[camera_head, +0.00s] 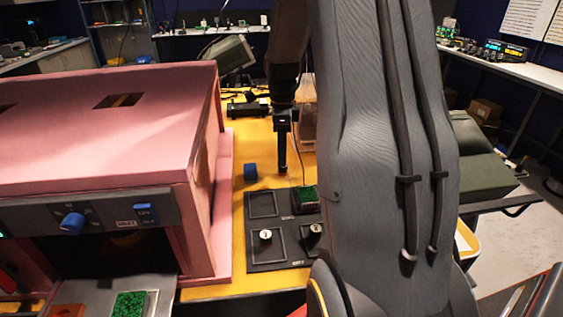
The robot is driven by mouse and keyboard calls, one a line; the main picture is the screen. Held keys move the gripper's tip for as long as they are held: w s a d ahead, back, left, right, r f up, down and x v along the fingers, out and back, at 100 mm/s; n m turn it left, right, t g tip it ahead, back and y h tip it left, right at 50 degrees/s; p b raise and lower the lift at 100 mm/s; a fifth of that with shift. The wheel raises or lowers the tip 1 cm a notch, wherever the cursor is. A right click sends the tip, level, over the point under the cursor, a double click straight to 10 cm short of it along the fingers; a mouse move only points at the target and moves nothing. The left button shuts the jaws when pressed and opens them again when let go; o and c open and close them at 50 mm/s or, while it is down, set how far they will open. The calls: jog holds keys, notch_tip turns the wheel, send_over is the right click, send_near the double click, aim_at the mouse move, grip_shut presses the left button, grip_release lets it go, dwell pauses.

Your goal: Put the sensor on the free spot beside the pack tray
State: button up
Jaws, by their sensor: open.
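A dark tray (283,247) with square outlined spots lies on the yellow table, right of the pink foam enclosure. Its back left spot is empty. A green-topped block (305,196) sits at its back right. A small white-topped round piece (265,236) stands in the front left spot, and a similar piece (315,230) stands at the front right, partly hidden by my arm. I cannot tell which piece is the sensor. My gripper (283,168) points down beyond the tray's back edge, open, with nothing visible in it. Its finger gap is not clear from this side.
The pink enclosure (110,120) fills the left, with a control panel and blue knob (73,222). A blue cylinder (250,172) stands on the table between enclosure and gripper. A green board (130,305) lies at the enclosure's front. My arm hides the table's right side.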

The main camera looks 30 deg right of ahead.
notch_tip(320, 180, up, 9)
jog(key=b, duration=0.2)
jog(key=shift+f, duration=0.2)
dwell(0.4)
